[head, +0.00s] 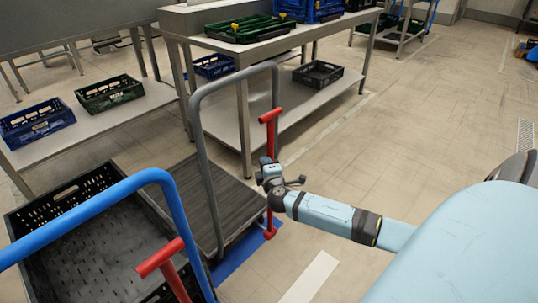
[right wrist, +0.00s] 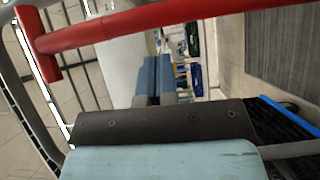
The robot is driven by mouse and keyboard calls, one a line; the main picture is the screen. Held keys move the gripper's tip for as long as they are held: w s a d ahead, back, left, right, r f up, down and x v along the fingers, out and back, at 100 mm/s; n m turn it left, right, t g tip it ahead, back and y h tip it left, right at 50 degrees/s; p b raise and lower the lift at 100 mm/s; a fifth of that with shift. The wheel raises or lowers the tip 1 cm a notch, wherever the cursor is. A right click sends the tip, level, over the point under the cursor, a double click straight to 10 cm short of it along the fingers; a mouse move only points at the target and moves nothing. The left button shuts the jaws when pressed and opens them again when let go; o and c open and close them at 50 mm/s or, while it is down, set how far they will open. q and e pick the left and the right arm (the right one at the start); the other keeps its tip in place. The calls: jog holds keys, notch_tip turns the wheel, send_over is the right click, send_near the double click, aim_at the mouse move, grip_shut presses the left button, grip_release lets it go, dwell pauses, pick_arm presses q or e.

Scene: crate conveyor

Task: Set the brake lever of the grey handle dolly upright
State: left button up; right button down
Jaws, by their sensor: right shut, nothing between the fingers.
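The grey handle dolly has a grey tube handle (head: 201,130) and a dark ribbed deck (head: 212,195). Its red brake lever (head: 271,136) stands close to vertical in the head view, with its T-shaped grip at the top. My right gripper (head: 266,168) is at the middle of the lever and hides part of it. In the right wrist view the red lever (right wrist: 150,25) crosses the top, with its T end at the left. The blue fingers of my right gripper (right wrist: 155,75) are shut and empty beside it; contact cannot be told. My left gripper is out of view.
A blue handle (head: 90,215) with another red lever (head: 160,258), tilted, stands in front at the left, by a black crate (head: 40,212). A steel table (head: 250,50) with crates is behind. Open floor (head: 440,120) lies to the right.

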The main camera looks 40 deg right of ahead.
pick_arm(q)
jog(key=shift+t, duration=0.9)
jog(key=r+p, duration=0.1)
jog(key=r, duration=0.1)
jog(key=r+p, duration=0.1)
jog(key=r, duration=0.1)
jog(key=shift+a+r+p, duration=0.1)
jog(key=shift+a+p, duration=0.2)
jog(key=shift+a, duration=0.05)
pick_arm(e)
jog(key=v, duration=1)
jog(key=shift+a, duration=0.4)
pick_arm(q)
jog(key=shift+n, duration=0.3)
pick_arm(e)
jog(key=shift+f, duration=0.2)
